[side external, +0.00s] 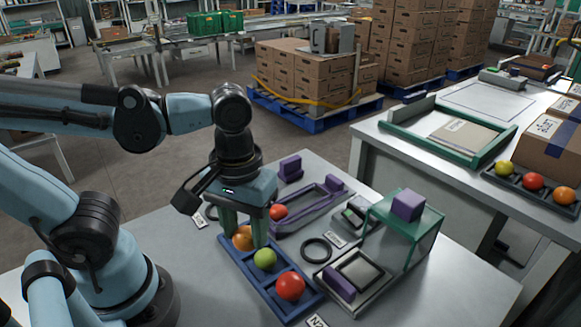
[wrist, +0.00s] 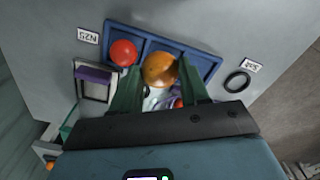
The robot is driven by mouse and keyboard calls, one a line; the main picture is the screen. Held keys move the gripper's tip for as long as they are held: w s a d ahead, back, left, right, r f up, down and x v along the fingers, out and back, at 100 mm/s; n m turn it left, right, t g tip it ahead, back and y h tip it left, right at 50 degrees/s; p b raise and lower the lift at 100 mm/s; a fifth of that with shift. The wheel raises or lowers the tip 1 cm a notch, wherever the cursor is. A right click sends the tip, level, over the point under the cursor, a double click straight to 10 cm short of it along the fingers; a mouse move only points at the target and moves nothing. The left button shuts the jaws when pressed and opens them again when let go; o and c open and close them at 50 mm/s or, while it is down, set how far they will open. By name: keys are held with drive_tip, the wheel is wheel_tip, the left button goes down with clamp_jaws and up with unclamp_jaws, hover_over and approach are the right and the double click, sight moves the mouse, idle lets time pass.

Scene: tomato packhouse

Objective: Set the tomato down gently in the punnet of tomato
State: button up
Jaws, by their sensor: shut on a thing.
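My gripper (side external: 245,234) has green fingers and is shut on an orange tomato (side external: 243,238). In the wrist view the orange tomato (wrist: 160,69) sits between the fingertips (wrist: 160,82). It is over the far end of a blue compartmented tray (side external: 226,241) in the side view; I cannot tell whether it touches the tray. A green tomato (side external: 265,259) and a red tomato (side external: 290,286) sit in the tray nearer the camera. The wrist view shows the red tomato (wrist: 124,53) left of the held one and bare blue tray (wrist: 203,64) to its right. The green tomato is not visible there.
Beyond my gripper, a red tomato (side external: 278,212) lies by a purple frame (side external: 318,205). A black ring (side external: 316,250), a framed fixture with a purple block (side external: 340,283) and a green stand (side external: 408,232) with a purple cube (side external: 408,204) stand right of the tray.

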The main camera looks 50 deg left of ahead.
drive_tip(key=shift+s+d+r, duration=0.1)
drive_tip(key=shift+d+r, duration=0.05)
drive_tip(key=shift+d, duration=0.05)
drive_tip(key=shift+d+r, duration=0.1)
drive_tip(key=shift+r, duration=0.05)
drive_tip(key=w+a+f+n, duration=0.1)
drive_tip(key=w+a+n, duration=0.4)
drive_tip(key=w, duration=0.5)
drive_tip(key=w+a+f+n, duration=0.2)
drive_tip(key=w+a+n, duration=0.3)
drive_tip(key=w, duration=0.4)
drive_tip(key=shift+m, duration=0.6)
drive_tip(key=shift+a+f, duration=0.2)
drive_tip(key=shift+f, duration=0.75)
drive_tip(key=shift+a+f, duration=0.2)
drive_tip(key=shift+f, duration=0.8)
drive_tip(key=shift+a+f, duration=0.2)
drive_tip(key=shift+f, duration=0.75)
